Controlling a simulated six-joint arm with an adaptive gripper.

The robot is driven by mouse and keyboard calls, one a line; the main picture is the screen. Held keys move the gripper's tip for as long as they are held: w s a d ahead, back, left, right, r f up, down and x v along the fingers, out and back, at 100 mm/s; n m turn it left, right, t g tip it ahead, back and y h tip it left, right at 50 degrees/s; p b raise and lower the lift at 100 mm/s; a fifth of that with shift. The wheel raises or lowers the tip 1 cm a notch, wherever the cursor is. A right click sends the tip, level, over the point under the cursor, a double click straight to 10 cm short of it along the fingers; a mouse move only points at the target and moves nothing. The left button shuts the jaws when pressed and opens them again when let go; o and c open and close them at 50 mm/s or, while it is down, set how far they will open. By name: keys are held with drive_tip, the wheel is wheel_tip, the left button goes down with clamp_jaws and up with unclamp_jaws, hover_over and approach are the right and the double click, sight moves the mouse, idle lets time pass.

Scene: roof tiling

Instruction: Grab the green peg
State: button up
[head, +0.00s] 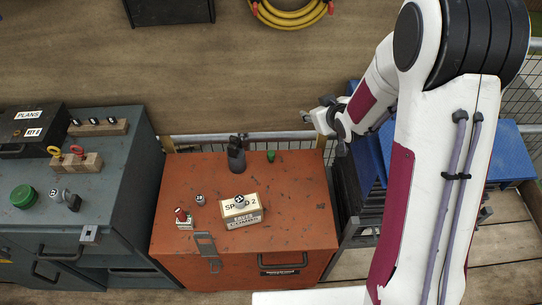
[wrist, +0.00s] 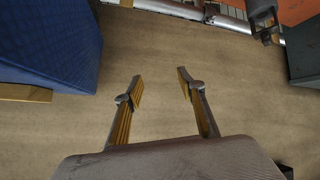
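A small green peg (head: 271,156) stands on the far part of the orange chest's top (head: 185,245), right of a dark holder. My gripper (wrist: 160,82) shows in the wrist view with its two fingers apart and nothing between them. In the head view my gripper (head: 312,117) is small, up and to the right of the peg, past the chest's far right corner and clear of it. The wrist view shows bare brown ground beyond the fingers; I cannot make out the green peg there.
A dark holder (head: 236,158) stands close left of the peg. A labelled box (head: 238,211) and small knobbed pieces sit nearer the front. A grey cabinet (head: 125,165) stands left. Blue sheets (head: 500,150) are stacked at right. A rail runs behind the chest.

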drive_tip(key=w+a+f+n+y, duration=0.15)
drive_tip(key=a+f, duration=0.25)
drive_tip(key=f, duration=0.7)
drive_tip(key=t+y, duration=0.1)
drive_tip(key=y, duration=0.3)
approach(273, 156)
drive_tip(key=w, duration=0.2)
drive_tip(key=w+a+f, duration=0.1)
drive_tip(key=shift+w, duration=0.4)
drive_tip(key=shift+s+a+f, duration=0.35)
drive_tip(key=shift+s+f, duration=0.05)
drive_tip(key=shift+f, duration=0.1)
drive_tip(key=shift+w, duration=0.1)
drive_tip(key=shift+x, duration=1.2)
drive_tip(key=shift+w+a, duration=0.1)
drive_tip(key=shift+x, duration=2.45)
